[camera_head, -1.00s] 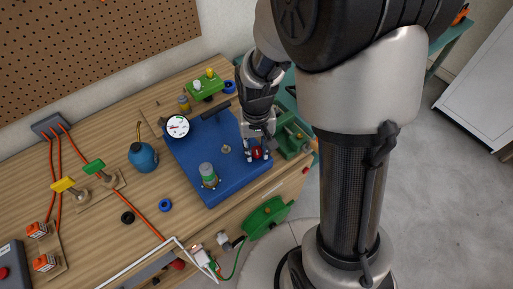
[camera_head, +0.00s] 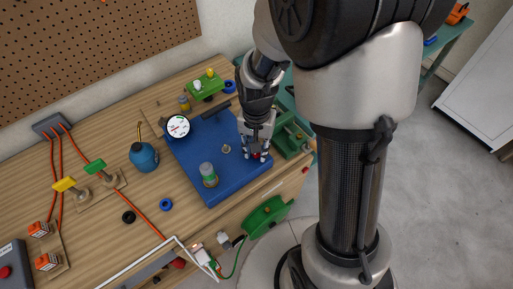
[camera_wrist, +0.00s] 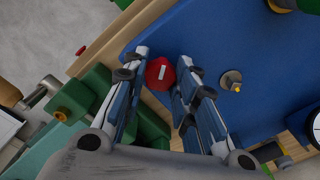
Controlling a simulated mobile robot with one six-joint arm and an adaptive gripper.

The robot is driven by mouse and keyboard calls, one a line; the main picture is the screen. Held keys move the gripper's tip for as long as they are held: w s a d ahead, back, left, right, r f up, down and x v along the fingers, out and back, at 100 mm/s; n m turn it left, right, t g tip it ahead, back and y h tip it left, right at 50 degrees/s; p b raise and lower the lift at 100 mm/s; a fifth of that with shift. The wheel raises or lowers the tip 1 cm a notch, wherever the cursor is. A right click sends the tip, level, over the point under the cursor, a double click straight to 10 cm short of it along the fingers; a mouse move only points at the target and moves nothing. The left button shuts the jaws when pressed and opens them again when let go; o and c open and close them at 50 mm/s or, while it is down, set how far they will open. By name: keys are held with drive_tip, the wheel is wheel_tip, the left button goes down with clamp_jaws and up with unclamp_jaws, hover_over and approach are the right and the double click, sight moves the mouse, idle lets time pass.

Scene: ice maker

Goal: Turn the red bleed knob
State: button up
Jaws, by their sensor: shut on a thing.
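The red bleed knob (camera_wrist: 160,74) has a white mark on its top and sits near the edge of the blue plate (camera_wrist: 215,40). In the wrist view it lies between the fingertips of my gripper (camera_wrist: 161,64), which is shut on it. In the head view my gripper (camera_head: 256,152) points down at the right corner of the blue plate (camera_head: 195,160). Only a little of the red knob (camera_head: 257,156) shows there between the fingers. The knob's base is hidden.
A white dial gauge (camera_head: 178,126), a green-capped cylinder (camera_head: 208,174) and a small brass fitting (camera_head: 226,149) stand on the plate. A green vise-like block (camera_head: 291,138) is close on the right of my gripper. A blue bottle (camera_head: 143,154) stands left on the wooden bench.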

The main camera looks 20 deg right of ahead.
drive_tip(key=m, duration=0.3)
idle(0.4)
drive_tip(key=shift+m+p, duration=0.35)
drive_tip(key=shift+m, duration=1.55)
drive_tip(key=o, duration=0.7)
drive_tip(key=shift+m, duration=0.3)
drive_tip(key=shift+o, duration=0.2)
drive_tip(key=shift+r, duration=0.1)
